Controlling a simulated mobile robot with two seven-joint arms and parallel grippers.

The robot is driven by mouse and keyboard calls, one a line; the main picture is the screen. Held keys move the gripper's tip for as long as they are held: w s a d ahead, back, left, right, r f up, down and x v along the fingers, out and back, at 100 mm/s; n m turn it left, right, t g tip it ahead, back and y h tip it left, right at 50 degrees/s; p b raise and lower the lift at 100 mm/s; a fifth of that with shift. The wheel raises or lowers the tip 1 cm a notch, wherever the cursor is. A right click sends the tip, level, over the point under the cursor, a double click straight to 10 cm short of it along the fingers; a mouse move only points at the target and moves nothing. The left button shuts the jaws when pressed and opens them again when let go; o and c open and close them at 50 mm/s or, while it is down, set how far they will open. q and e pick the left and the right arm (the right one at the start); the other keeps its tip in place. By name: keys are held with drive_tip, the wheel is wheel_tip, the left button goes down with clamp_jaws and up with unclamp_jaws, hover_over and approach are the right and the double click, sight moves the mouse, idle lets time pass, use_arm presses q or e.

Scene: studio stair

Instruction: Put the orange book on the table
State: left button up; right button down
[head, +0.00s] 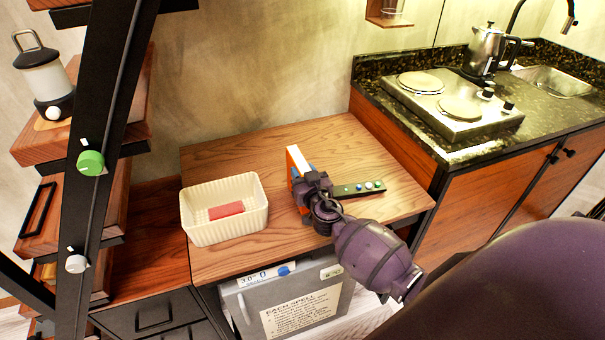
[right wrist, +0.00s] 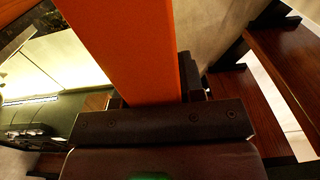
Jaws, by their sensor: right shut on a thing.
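The orange book (head: 297,161) stands upright over the wooden table (head: 335,135), with its pale edge showing in the head view. My right gripper (head: 308,187) is shut on it. The gripper hides much of the book, and I cannot tell whether its lower end touches the tabletop. In the right wrist view the orange cover (right wrist: 125,45) rises from between the dark fingers (right wrist: 165,115). My left gripper is not in view.
A cream basket (head: 250,220) with a red block (head: 226,211) stands left of the book. A dark strip with round buttons (head: 358,188) lies just right of the gripper. The back of the table is clear. A counter with a hotplate (head: 450,128) adjoins at right; stairs are left.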

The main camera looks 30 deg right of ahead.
drive_tip(key=shift+f, duration=0.1)
drive_tip(key=c, duration=1.1)
unclamp_jaws()
drive_tip(key=o, duration=0.4)
drive_tip(key=shift+c, duration=0.2)
drive_tip(key=b+v, duration=0.1)
drive_tip(key=v, duration=1.1)
drive_tip(key=s+a+f+n+g+y, duration=0.2)
drive_tip(key=s+f, duration=0.4)
drive_tip(key=s, duration=0.3)
drive_tip(key=s+a+f+n+g+y, duration=0.1)
drive_tip(key=s+a+f+g+y, duration=0.1)
drive_tip(key=s+a+f+g, duration=0.2)
drive_tip(key=s+f, duration=0.3)
drive_tip(key=s, duration=0.2)
drive_tip(key=shift+a+f+n, duration=0.2)
drive_tip(key=shift+a+n, duration=0.05)
drive_tip(key=shift+n, duration=0.15)
